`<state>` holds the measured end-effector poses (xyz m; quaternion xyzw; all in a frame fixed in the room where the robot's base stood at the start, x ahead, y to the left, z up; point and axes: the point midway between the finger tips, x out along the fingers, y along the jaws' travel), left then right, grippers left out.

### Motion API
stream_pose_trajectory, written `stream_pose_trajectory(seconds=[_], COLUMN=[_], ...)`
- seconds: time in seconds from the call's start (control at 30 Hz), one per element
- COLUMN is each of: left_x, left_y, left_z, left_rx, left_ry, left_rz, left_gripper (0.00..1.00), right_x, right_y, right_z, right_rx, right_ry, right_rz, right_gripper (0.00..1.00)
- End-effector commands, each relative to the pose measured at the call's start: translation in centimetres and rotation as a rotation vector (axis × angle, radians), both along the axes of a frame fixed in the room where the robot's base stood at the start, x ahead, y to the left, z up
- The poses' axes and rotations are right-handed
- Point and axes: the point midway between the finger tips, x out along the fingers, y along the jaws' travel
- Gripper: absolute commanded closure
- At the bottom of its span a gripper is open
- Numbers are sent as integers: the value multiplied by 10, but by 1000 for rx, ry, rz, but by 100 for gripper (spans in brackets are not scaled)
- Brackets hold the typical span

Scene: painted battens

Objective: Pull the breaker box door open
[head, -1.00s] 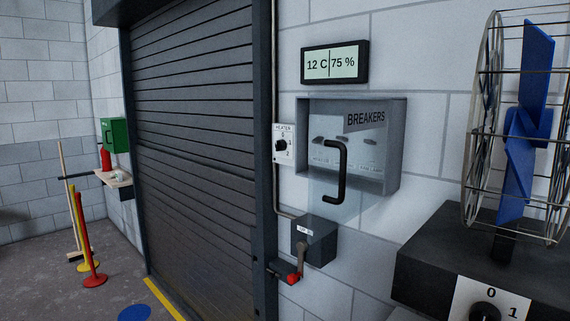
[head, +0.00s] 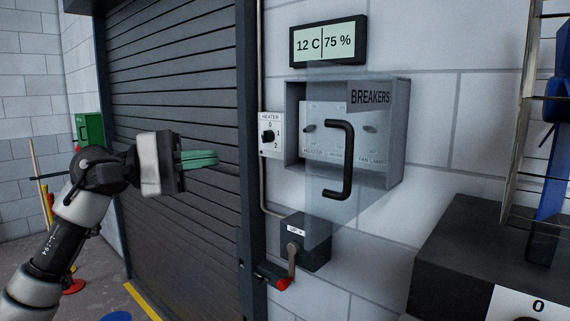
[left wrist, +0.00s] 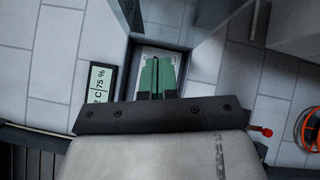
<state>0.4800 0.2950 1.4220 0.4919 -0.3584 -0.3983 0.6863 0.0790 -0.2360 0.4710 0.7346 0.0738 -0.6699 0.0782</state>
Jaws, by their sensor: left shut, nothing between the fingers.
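The breaker box (head: 396,150) is a grey wall box. Its clear door (head: 318,225) carries a BREAKERS label (head: 369,97) and a black bar handle (head: 347,160). The door stands partly open: its left edge is swung out from the wall, reaching above and below the box. My left gripper (head: 214,158) is left of the box in the head view, its green fingers shut and empty, apart from the handle. In the left wrist view the green fingers (left wrist: 160,72) overlap the box interior; I cannot make out the handle there. My right gripper is out of view.
A heater dial (head: 269,136) is just left of the box. A display (head: 328,41) hangs above, and a switch box with a red-tipped lever (head: 305,240) sits below. A dark block (head: 465,235) with a caged fan stands at the right. A shutter (head: 180,80) fills the left.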

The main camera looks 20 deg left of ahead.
Motion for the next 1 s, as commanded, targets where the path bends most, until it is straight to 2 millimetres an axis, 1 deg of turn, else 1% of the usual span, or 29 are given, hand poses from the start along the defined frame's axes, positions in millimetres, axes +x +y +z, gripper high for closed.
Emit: stream_pose_trajectory(seconds=[0.03, 0.1, 0.2, 0.27, 0.37, 0.73, 0.9, 1.0], left_x=[-15, -26, -30, -28, -21, 13, 4, 2], left_y=[-3, -6, -11, -16, -30, -100, -123, -131], left_z=[7, 12, 16, 17, 19, 21, 18, 17], left_rx=[91, 171, 214, 215, 211, 205, 208, 206], left_ry=[-89, -161, -200, -202, -200, -197, -197, -197], left_rz=[12, 23, 27, 27, 24, 22, 24, 25], left_gripper=[100, 100, 100, 100, 100, 100, 100, 100], right_x=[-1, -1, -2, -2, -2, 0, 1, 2], right_y=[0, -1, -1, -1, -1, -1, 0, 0], right_z=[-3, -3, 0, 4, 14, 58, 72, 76], right_rx=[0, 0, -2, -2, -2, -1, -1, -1], right_ry=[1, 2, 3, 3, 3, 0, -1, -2], right_rz=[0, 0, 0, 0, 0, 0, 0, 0], right_gripper=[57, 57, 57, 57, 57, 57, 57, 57])
